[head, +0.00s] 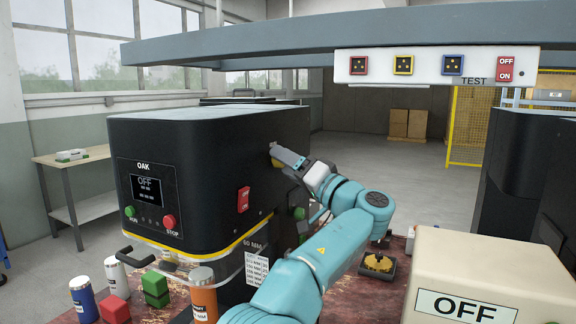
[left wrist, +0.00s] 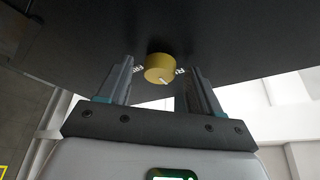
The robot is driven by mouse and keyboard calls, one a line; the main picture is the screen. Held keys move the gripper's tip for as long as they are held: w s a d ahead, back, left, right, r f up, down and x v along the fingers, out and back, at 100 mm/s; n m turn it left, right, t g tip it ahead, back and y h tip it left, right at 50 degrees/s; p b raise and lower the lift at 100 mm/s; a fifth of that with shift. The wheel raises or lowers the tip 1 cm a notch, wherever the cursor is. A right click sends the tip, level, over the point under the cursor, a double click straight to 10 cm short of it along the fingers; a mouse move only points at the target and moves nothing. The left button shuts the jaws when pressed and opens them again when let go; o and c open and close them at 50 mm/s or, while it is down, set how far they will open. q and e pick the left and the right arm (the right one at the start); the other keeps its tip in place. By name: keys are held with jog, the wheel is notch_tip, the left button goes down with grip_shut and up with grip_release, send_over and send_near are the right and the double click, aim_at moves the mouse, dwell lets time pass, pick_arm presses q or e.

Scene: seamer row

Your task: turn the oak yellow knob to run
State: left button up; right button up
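The oak machine (head: 190,150) is a black cabinet marked OAK, with a small screen reading OFF. In the left wrist view the yellow knob (left wrist: 158,67) sits on a dark panel, with a pale pointer mark toward its lower right edge. White lettering on both sides of it is partly covered and hard to read. My left gripper (left wrist: 160,84) is open, with one finger on each side of the knob and gaps showing. In the head view my left gripper (head: 278,155) is at the machine's right side, largely hiding the knob. My right gripper is not in view.
A red switch (head: 243,199) and a green button (head: 299,213) are on the machine near my arm. Cans and coloured blocks (head: 155,288) stand in front. A beige box marked OFF (head: 485,265) is at lower right. A grey beam (head: 330,38) crosses above.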

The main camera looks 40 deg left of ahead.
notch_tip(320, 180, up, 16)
jog(key=p, duration=1.6)
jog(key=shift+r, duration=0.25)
